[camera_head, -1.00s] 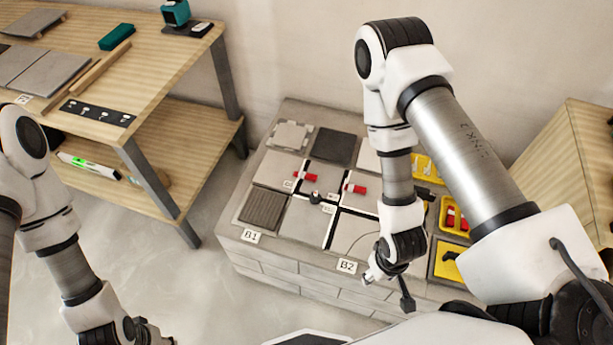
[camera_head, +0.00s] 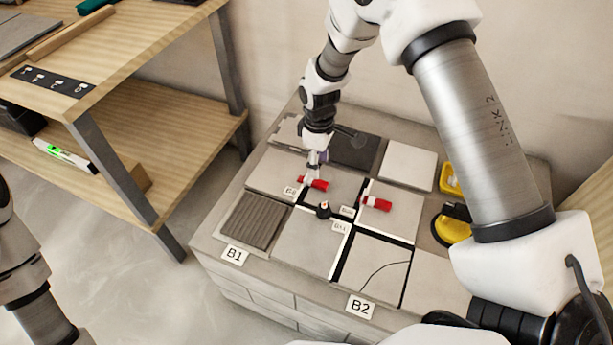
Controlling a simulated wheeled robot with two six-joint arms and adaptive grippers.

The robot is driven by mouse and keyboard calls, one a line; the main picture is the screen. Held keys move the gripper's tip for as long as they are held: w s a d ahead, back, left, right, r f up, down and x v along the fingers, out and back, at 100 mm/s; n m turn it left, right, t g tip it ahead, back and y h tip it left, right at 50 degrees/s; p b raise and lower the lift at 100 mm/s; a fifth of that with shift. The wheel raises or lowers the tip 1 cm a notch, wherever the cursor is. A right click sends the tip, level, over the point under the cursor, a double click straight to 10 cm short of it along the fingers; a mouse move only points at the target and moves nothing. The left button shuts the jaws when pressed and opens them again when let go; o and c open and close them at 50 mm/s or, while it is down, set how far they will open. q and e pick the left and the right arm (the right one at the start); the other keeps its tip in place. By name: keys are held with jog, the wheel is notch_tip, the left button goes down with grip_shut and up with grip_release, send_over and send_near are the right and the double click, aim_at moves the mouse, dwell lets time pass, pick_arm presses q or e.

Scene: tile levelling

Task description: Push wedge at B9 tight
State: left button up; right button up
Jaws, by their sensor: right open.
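A red wedge (camera_head: 314,184) sits across a joint between tiles, with a small white label (camera_head: 291,191) at its left that is too small to read surely. A second red wedge (camera_head: 377,204) lies further right, with another small label (camera_head: 347,211) beside it. My right gripper (camera_head: 316,167) points down just above and behind the left red wedge. It is open; I cannot tell whether its fingers touch the wedge. My left gripper is out of view; only part of my left arm shows at the lower left.
A small black peg-like piece (camera_head: 323,209) stands at the tile joint between the wedges. A wooden workbench (camera_head: 150,50) stands at the left.

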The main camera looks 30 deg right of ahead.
aim_at(316, 182)
jog(key=shift+w+f, duration=0.1)
jog(key=shift+w, duration=0.15)
jog(key=shift+s+a+r, duration=0.1)
jog(key=shift+a+r, duration=0.05)
jog(key=shift+r, duration=0.1)
notch_tip(316, 182, down, 8)
jog(key=shift+r+b, duration=0.25)
jog(key=shift+b, duration=0.8)
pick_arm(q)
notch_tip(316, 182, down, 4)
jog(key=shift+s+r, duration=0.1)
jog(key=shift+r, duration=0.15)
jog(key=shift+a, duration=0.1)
pick_arm(e)
jog(key=shift+s, duration=0.1)
grip_shut()
grip_release()
